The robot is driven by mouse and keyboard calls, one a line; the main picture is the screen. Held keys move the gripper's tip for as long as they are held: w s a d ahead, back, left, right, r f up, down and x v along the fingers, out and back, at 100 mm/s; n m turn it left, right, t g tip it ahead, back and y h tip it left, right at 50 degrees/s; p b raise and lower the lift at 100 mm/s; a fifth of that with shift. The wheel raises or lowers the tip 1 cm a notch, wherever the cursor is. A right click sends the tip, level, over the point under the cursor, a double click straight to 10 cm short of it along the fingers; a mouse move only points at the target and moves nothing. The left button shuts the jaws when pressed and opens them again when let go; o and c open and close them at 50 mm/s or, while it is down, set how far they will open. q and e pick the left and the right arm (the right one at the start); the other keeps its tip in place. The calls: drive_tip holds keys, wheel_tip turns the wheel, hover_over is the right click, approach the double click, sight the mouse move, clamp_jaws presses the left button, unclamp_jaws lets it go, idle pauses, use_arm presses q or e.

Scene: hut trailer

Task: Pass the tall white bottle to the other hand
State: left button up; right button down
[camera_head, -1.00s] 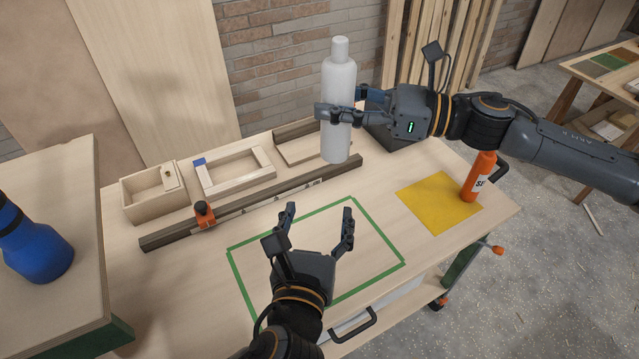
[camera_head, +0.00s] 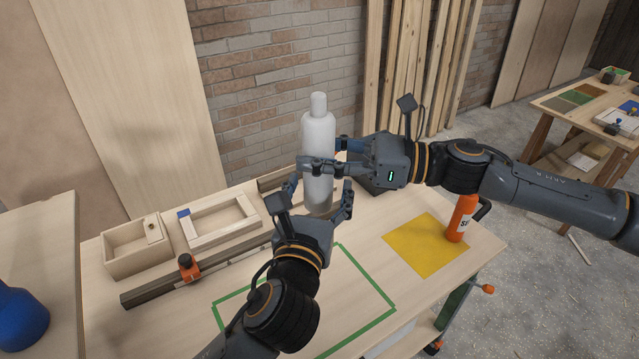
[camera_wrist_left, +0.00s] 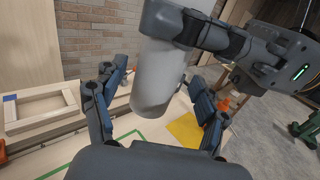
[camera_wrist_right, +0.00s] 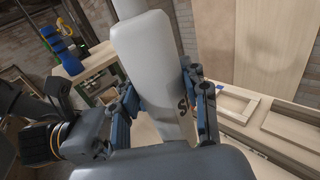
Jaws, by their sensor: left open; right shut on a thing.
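The tall white bottle (camera_head: 319,132) is upright in the head view, held above the workbench. My right gripper (camera_head: 322,166) is shut on its middle, coming from the right. My left gripper (camera_head: 321,196) is open just below the right one, with its fingers on either side of the bottle's lower part. In the left wrist view the bottle (camera_wrist_left: 160,78) stands between the open left fingers (camera_wrist_left: 155,105), with clear gaps at the sides. In the right wrist view the bottle (camera_wrist_right: 148,65) sits between the right fingers; its far side is hidden.
The workbench (camera_head: 440,300) carries a green taped rectangle (camera_head: 372,281), a yellow mat (camera_head: 425,245) and an orange bottle (camera_head: 462,217).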

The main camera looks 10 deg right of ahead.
use_arm(q)
drive_tip(key=shift+w+d, duration=0.2)
drive_tip(key=shift+w, duration=0.45)
use_arm(e)
drive_tip(key=shift+r, duration=0.1)
use_arm(q)
clamp_jaws()
use_arm(e)
drive_tip(key=c, duration=0.6)
unclamp_jaws()
